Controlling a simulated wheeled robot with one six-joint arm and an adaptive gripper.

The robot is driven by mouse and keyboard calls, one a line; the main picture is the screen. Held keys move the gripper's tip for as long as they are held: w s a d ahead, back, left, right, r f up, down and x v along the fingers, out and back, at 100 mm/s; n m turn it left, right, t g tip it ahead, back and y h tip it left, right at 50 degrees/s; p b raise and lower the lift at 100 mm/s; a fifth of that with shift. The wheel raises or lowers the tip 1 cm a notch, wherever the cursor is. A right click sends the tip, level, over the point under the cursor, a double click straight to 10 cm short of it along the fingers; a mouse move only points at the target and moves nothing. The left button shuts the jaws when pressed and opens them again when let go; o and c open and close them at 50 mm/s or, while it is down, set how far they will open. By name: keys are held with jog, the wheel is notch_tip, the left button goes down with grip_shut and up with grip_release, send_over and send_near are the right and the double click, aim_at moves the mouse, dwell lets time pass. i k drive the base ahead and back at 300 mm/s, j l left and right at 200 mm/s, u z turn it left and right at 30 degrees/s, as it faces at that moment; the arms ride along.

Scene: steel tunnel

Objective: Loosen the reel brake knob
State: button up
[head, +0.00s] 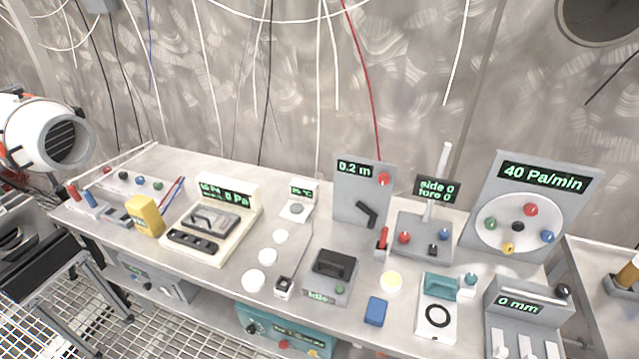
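A grey upright panel (350,196) with a green "0.2 m" readout stands at the back of the bench, right of the middle. A red round knob (384,179) sits at its upper right, and a black angled handle (367,214) is on its face. No label names the reel brake knob; the red knob on this panel may be it, but I cannot tell for sure. How tight it is cannot be seen. My gripper is not in view.
The bench (232,290) is crowded. A black-handled box (330,283) and a blue block (376,311) lie in front. Cables hang behind.

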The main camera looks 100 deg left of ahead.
aim_at(383, 178)
jog(key=u, duration=2.15)
